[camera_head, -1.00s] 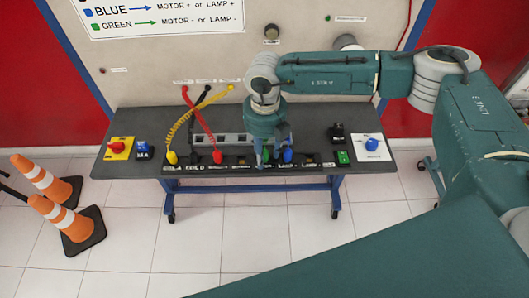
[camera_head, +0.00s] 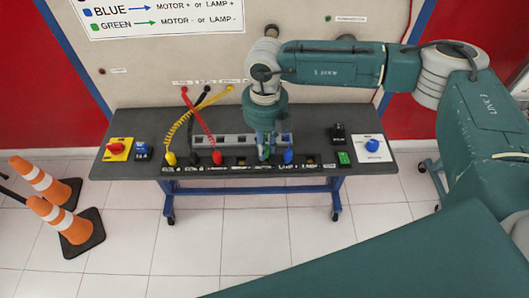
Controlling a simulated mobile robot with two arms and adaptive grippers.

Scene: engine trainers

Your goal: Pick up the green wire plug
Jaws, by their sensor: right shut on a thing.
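The green wire plug (camera_head: 265,153) stands at the front of the dark bench (camera_head: 320,135), mostly covered by my right gripper (camera_head: 264,157). The right gripper points down and is shut on the green plug, at the row of labelled sockets. The plug's lower end is too small to tell whether it is still seated. A blue plug (camera_head: 288,157) stands just to the right of the gripper. A red plug (camera_head: 217,158) and a yellow plug (camera_head: 170,158) stand farther left in the same row. My left gripper is out of the picture.
A red knob on a yellow plate (camera_head: 117,149) is at the bench's left end. A blue knob on a white plate (camera_head: 371,145) is at its right end. Orange cones (camera_head: 60,218) stand on the floor at left. Coiled wires (camera_head: 180,128) rise to the wall panel.

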